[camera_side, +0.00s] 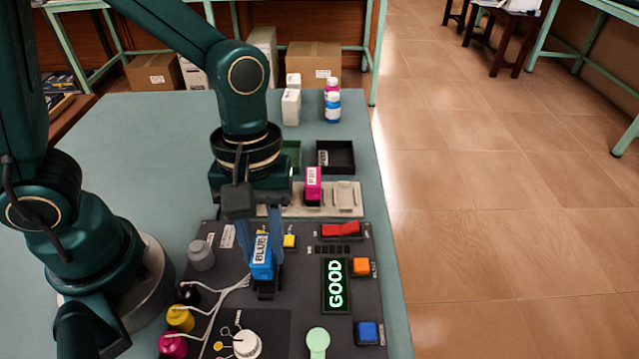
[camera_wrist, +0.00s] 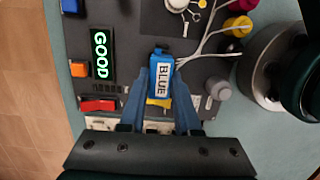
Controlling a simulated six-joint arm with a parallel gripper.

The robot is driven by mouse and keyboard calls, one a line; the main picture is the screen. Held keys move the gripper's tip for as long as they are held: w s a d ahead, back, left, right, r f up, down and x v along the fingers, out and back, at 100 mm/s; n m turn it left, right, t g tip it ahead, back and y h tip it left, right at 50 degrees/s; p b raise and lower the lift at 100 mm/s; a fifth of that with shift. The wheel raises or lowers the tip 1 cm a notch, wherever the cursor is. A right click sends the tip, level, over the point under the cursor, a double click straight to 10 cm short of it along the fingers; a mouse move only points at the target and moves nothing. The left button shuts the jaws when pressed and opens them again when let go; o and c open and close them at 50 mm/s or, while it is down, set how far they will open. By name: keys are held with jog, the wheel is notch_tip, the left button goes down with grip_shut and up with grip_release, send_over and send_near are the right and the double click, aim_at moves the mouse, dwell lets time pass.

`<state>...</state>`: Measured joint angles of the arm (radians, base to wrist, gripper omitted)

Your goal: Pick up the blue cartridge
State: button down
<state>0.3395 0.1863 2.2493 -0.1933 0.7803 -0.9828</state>
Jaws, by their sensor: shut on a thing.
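The blue cartridge (camera_side: 262,258) has a white label reading BLUE and stands upright over the dark panel (camera_side: 300,310). My gripper (camera_side: 264,240) is shut on it, with blue fingers on both sides. In the wrist view the cartridge (camera_wrist: 162,75) sits between the fingertips of my gripper (camera_wrist: 162,88). I cannot tell whether its lower end is still in the panel or just above it.
A magenta cartridge (camera_side: 313,185) stands in a beige holder (camera_side: 345,197) behind the panel. The panel bears a GOOD display (camera_side: 336,285), a red switch (camera_side: 341,230), an orange button (camera_side: 361,267) and a blue button (camera_side: 369,333). White cables run left to coloured plugs (camera_side: 180,318).

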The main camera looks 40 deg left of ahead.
aim_at(262, 251)
jog(key=shift+r, duration=2.25)
